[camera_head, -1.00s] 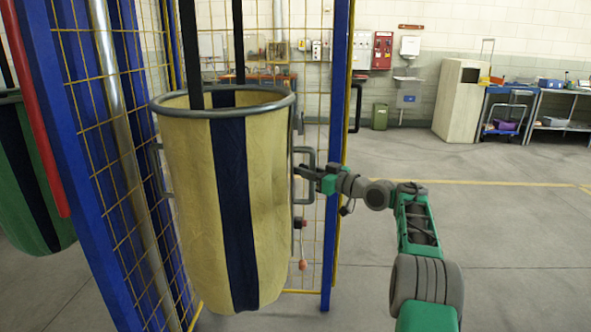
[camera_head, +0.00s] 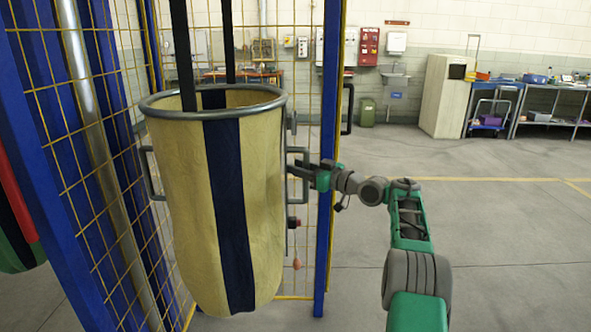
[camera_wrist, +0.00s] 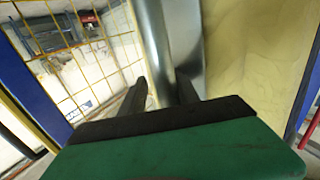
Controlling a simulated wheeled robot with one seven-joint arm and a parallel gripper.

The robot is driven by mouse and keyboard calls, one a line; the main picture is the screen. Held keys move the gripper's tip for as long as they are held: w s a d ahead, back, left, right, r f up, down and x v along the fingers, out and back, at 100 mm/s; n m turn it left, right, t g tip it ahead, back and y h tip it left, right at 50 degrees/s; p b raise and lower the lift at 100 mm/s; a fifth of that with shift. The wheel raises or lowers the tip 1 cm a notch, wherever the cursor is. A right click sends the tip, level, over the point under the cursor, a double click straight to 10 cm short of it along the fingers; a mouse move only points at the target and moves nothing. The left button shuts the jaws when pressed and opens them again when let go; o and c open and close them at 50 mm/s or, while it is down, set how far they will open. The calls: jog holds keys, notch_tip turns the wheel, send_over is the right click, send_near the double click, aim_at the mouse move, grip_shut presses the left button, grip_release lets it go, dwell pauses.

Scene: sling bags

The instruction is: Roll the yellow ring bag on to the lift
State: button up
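The yellow ring bag (camera_head: 265,190) hangs upright by dark straps in the head view. It has a dark blue stripe, a grey metal ring at its rim and a grey handle (camera_head: 307,192) on each side. My gripper (camera_head: 300,168) is at the right-hand handle. In the wrist view my gripper (camera_wrist: 163,92) has its two dark fingers on either side of the grey handle tube (camera_wrist: 160,45) and appears closed on it; the bag's cloth (camera_wrist: 255,60) is close on the right. Blue posts (camera_head: 328,130) with yellow mesh stand around the bag; I cannot tell whether these are the lift.
A green bag (camera_head: 14,245) shows at the left edge, beyond a blue post (camera_head: 40,150) and a metal pole (camera_head: 100,170). Benches, a cabinet (camera_head: 443,95) and a green bin (camera_head: 367,112) stand far back. Grey floor (camera_head: 520,250) on the right is clear.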

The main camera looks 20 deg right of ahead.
jog(key=shift+o, duration=0.3)
jog(key=shift+w+d, duration=0.1)
jog(key=shift+d, duration=0.15)
jog(key=shift+a+f, duration=0.1)
jog(key=shift+a, duration=0.05)
jog(key=shift+a+f, duration=0.1)
jog(key=v, duration=0.8)
jog(key=shift+b, duration=0.4)
jog(key=shift+a, duration=0.1)
